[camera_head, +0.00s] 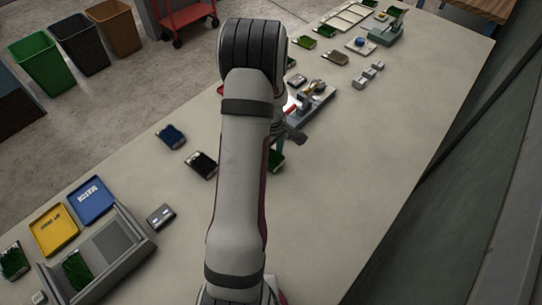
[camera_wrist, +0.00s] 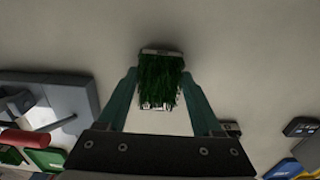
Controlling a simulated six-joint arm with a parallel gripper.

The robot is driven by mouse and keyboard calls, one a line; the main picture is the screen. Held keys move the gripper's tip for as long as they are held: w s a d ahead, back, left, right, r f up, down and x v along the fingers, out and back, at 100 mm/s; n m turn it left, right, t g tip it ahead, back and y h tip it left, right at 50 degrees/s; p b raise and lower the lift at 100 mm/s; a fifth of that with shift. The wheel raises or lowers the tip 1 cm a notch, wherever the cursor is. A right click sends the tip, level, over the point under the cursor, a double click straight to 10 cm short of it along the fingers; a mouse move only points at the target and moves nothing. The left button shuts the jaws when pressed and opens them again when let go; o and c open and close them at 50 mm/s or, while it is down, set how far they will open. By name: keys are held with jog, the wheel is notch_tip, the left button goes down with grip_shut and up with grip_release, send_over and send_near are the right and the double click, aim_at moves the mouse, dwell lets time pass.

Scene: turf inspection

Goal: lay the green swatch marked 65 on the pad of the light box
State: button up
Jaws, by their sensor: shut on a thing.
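A swatch with dark green turf (camera_wrist: 158,82) sits between the two fingers of my gripper (camera_wrist: 160,75) in the wrist view. The fingers are shut on its sides. No number on it can be read. In the head view the green swatch (camera_head: 277,160) shows partly beside my arm, which hides most of the gripper. A grey open-sided box (camera_head: 131,263) at the lower left, with a plain grey panel (camera_head: 113,242) and a green swatch (camera_head: 77,270) inside, looks like the light box. I cannot tell which part is its pad.
A blue tray (camera_head: 91,201) and a yellow tray (camera_head: 54,230) lie behind the box. A blue swatch (camera_head: 171,136) and a dark swatch (camera_head: 202,165) lie left of my arm. A grey device (camera_head: 318,98) stands beyond the arm. The table's right side is clear.

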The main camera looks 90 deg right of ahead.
notch_tip(320, 180, up, 3)
jog(key=s+a+r, duration=0.7)
jog(key=s+a, duration=0.1)
jog(key=s, duration=0.1)
jog(key=w+a+r, duration=0.1)
jog(key=w, duration=2.8)
jog(key=w+a+f, duration=0.2)
jog(key=w+a, duration=0.3)
jog(key=w, duration=0.1)
jog(key=w+a+f, duration=0.2)
jog(key=w+a, duration=0.3)
jog(key=w, duration=0.2)
jog(key=w+a+f, duration=0.2)
jog(key=w+a, duration=0.3)
jog(key=w, duration=0.1)
jog(key=shift+w+f, duration=0.2)
jog(key=shift+f, duration=0.2)
notch_tip(320, 180, down, 3)
jog(key=shift+f, duration=0.1)
jog(key=shift+w+f, duration=0.1)
jog(key=shift+f, duration=0.35)
jog(key=shift+f, duration=0.15)
